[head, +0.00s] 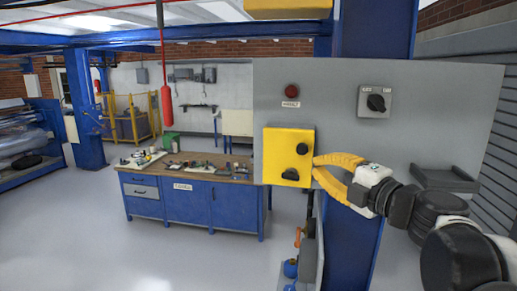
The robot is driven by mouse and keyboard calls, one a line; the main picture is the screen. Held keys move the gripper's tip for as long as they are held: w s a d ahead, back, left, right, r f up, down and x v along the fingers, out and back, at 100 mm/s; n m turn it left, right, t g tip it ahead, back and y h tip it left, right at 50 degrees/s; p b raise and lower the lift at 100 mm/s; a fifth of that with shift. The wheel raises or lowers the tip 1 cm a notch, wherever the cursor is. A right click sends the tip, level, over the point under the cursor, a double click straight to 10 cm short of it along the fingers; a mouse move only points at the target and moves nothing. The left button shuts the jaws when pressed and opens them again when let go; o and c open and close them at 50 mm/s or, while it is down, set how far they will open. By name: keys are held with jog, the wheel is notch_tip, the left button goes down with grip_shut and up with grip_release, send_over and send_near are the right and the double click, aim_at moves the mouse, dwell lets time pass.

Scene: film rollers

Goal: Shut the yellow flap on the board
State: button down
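A yellow box-like panel (276,146) sits on the left part of the grey board (385,75). It has a dark round knob near its right edge and another dark part low on its front. I cannot tell which part is the flap or how far it stands open. My gripper (316,166), with yellow fingers, is just right of the yellow panel, its tips at or very near the panel's right edge. I cannot tell whether they touch. The fingers come close together at the tips, and their gap is not clear.
The board also carries a red button (291,91) and a black rotary switch (376,102). A small grey shelf (445,178) juts out at right. A red pendant (167,106) hangs at left. A blue workbench (190,200) stands behind; the floor at left is clear.

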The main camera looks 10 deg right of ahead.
aim_at(303, 149)
jog(key=x, duration=0.3)
jog(key=d+p+x, duration=0.1)
jog(key=x, duration=0.2)
jog(key=w+d+p+x, duration=0.1)
jog(key=x, duration=0.2)
jog(key=shift+r, duration=0.1)
jog(key=shift+w+d, duration=0.25)
jog(key=shift+w, duration=0.3)
jog(key=shift+w+d+b, duration=0.4)
jog(key=shift+w+d, duration=0.2)
jog(key=shift+w, duration=0.15)
jog(key=shift+s, duration=0.1)
